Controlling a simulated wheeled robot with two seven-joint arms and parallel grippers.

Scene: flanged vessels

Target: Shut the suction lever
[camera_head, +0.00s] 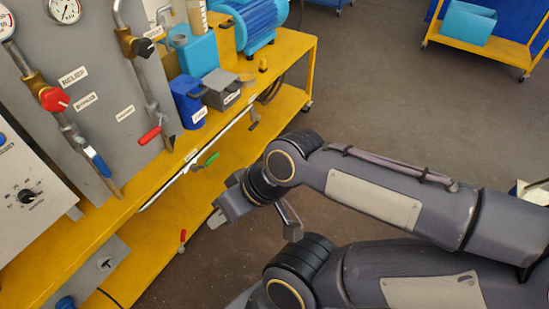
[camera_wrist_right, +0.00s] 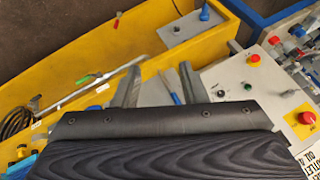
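Several levers show, and I cannot read which is the suction lever. A green-handled lever (camera_head: 207,160) lies on a pipe along the bench's front edge; a green handle also shows in the right wrist view (camera_wrist_right: 85,79). A small red-tipped lever (camera_head: 183,238) stands lower down. My right gripper (camera_head: 225,212) is in front of the bench, apart from the green lever. Its fingers stand apart and empty in the wrist view (camera_wrist_right: 160,70). My left gripper is not seen.
The yellow bench (camera_head: 300,45) carries a grey gauge panel (camera_head: 95,75), a blue pump (camera_head: 255,20) and blue containers (camera_head: 187,100). A control box with a red button (camera_wrist_right: 307,117) is at right in the wrist view.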

